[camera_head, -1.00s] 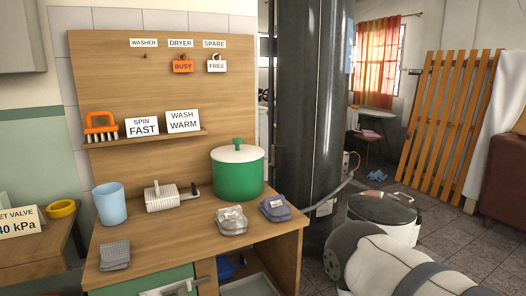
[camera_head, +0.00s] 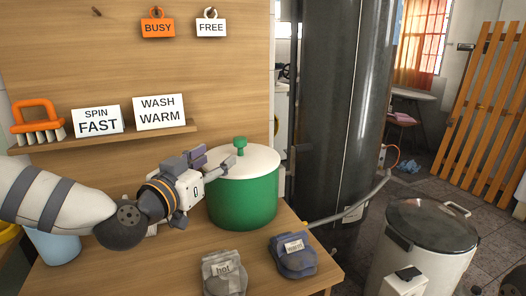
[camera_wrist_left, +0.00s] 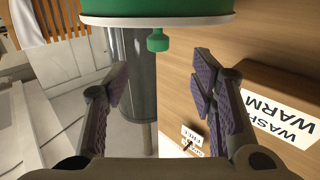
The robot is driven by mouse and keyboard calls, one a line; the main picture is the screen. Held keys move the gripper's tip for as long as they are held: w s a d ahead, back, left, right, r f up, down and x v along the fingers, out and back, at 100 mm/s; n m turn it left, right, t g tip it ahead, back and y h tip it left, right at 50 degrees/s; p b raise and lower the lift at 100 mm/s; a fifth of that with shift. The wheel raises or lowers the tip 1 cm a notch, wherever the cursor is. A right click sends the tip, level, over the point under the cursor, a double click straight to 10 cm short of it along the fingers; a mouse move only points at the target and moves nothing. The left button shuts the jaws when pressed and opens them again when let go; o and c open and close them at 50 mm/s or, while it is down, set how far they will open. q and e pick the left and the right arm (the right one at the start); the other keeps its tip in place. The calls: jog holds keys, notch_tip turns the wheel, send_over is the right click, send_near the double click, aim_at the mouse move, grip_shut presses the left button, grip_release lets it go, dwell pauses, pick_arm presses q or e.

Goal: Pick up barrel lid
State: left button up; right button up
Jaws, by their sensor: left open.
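The barrel lid (camera_head: 262,162) is a white disc with a green knob (camera_head: 240,143). It sits on the green barrel (camera_head: 243,203) at the right of the wooden bench. My left gripper (camera_head: 222,158) is at the left edge of the lid, about at its height, and is open and empty. In the left wrist view the lid (camera_wrist_left: 205,19) and its knob (camera_wrist_left: 157,40) appear upside down. The knob lies beyond the open fingertips (camera_wrist_left: 160,85), roughly midway between them, and neither finger touches it. My right gripper does not show.
Signs reading SPIN FAST (camera_head: 97,121) and WASH WARM (camera_head: 159,112) stand on the shelf behind my left arm. Two pouches (camera_head: 224,272) (camera_head: 293,256) lie in front of the barrel. A blue cup (camera_head: 55,247) is partly hidden by my arm. A dark cylinder (camera_head: 335,110) stands behind.

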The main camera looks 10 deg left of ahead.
aim_at(237, 146)
pick_arm(q)
jog(key=w, duration=0.2)
jog(key=shift+w+d+f+b, duration=0.25)
jog(key=shift+w+d+b, duration=0.05)
jog(key=shift+d+b, duration=0.1)
jog(key=w, duration=0.2)
jog(key=w+d, duration=0.1)
jog(key=w, duration=0.1)
jog(key=w+b, duration=0.1)
jog(key=w, duration=0.1)
jog(key=shift+w+d+f, duration=0.15)
jog(key=shift+w+f, duration=0.1)
jog(key=shift+w, duration=0.45)
jog(key=shift+r, duration=0.2)
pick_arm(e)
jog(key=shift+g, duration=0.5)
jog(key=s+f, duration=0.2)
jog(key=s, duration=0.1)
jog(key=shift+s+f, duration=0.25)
pick_arm(q)
grip_shut()
